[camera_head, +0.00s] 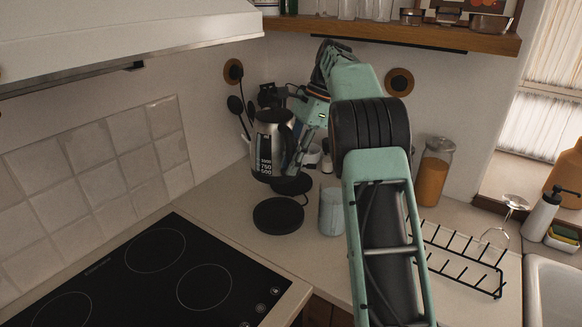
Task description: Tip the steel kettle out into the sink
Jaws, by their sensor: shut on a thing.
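The steel kettle (265,148) hangs upright above the counter in the back corner, with printed level marks on its side and a dark handle on its right. My gripper (294,150) is shut on the kettle at its handle side; the fingertips are partly hidden. A round black base (278,215) lies on the counter below, apart from the kettle. The sink (556,290) shows only as a pale edge and basin at the lower right, far from the kettle.
A black hob (150,275) is at the lower left. A grey-blue cup (332,211) stands right of the base. A black rack (456,262), a wine glass (508,212), a soap bottle (541,216) and an orange jar (433,172) stand toward the sink. A shelf (400,32) overhangs the back.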

